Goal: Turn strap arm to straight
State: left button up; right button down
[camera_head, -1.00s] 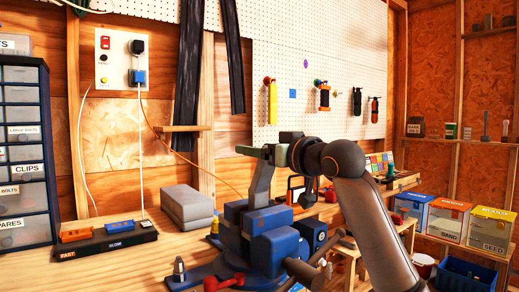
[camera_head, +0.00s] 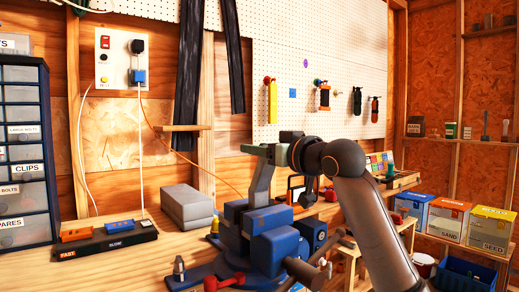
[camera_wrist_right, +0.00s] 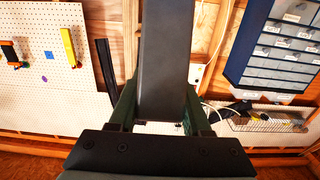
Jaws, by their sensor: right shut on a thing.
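A flat grey bar, which I take to be the strap arm (camera_head: 262,182), stands nearly upright, leaning slightly right, from the blue vise (camera_head: 272,250) on the bench. In the right wrist view the strap arm (camera_wrist_right: 166,60) runs dark and broad between the fingers. My right gripper (camera_head: 272,153) is shut on its upper end; it also shows in the wrist view (camera_wrist_right: 160,105), one finger on each side. The bar's lower end is hidden in the vise. My left gripper is not in view.
A grey block stack (camera_head: 187,206) and a black tray with orange and blue pieces (camera_head: 106,238) lie left on the bench. A drawer cabinet (camera_head: 22,150) stands far left. Labelled bins (camera_head: 448,220) stand right. Pegboard tools hang behind.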

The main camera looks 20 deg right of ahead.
dwell(0.8)
jog(key=shift+w+r+p, duration=0.1)
jog(key=shift+p, duration=0.25)
pick_arm(q)
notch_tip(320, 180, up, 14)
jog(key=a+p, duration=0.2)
jog(key=p, duration=1.5)
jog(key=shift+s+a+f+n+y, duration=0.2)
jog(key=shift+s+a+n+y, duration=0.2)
pick_arm(e)
jog(key=w+g, duration=0.1)
jog(key=w+a+g+h, duration=0.1)
jog(key=g, duration=0.1)
jog(key=w+f+g, duration=0.1)
jog(key=g, duration=0.1)
jog(key=shift+w+a+h, duration=0.2)
jog(key=shift+w+h, duration=0.1)
jog(key=shift+h, duration=0.1)
jog(key=shift+c, duration=1.7)
grip_release()
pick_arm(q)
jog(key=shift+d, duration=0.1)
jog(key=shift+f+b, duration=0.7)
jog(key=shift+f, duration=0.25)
pick_arm(e)
jog(key=v, duration=1.2)
jog(key=shift+s, duration=0.25)
